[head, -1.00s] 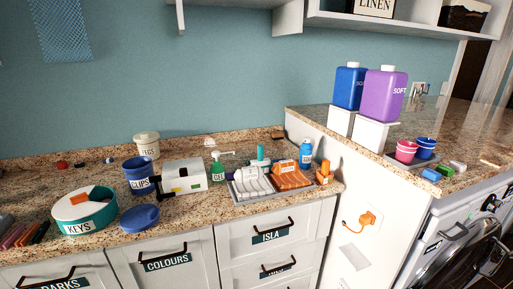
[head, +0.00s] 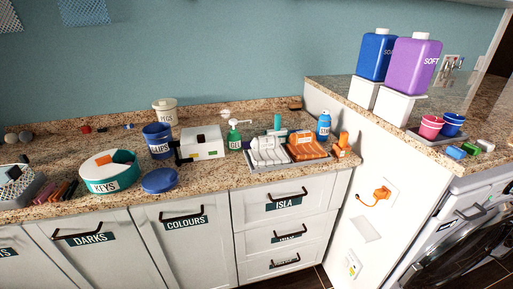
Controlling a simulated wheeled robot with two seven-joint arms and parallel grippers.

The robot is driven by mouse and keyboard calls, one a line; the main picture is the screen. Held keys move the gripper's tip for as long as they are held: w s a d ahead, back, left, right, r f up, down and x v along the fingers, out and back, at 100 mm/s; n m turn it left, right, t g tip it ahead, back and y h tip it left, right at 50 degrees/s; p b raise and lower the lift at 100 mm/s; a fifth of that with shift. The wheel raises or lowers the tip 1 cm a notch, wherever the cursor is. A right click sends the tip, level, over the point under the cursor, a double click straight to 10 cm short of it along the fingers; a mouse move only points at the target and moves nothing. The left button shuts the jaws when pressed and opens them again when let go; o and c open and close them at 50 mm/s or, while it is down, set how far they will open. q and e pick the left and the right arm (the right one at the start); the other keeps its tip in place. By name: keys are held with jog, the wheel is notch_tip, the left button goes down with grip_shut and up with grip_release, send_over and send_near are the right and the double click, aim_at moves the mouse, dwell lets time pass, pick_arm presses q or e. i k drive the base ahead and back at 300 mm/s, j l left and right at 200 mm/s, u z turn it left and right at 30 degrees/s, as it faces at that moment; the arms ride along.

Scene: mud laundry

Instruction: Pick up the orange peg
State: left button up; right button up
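I cannot clearly make out which thing is the orange peg. Several small stick-like pieces (head: 62,191) in red, orange and dark colours lie side by side at the counter's left front. A flat orange piece (head: 121,157) shows in the teal-and-white tub labelled KEYS (head: 101,187). A cream pot (head: 164,115), its label apparently reading PEGS, stands at the back; its inside is hidden. Neither of my grippers is in view.
A blue CLIPS pot (head: 157,141), blue lid (head: 160,181) and white box (head: 203,141) stand mid-counter. Right of them are a green pump bottle (head: 235,137), a tray with folded cloths (head: 268,150) and an orange bottle (head: 342,146). Purple (head: 412,65) and blue jugs (head: 376,57) stand on the raised counter.

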aim_at(56, 197)
jog(key=u, duration=1.7)
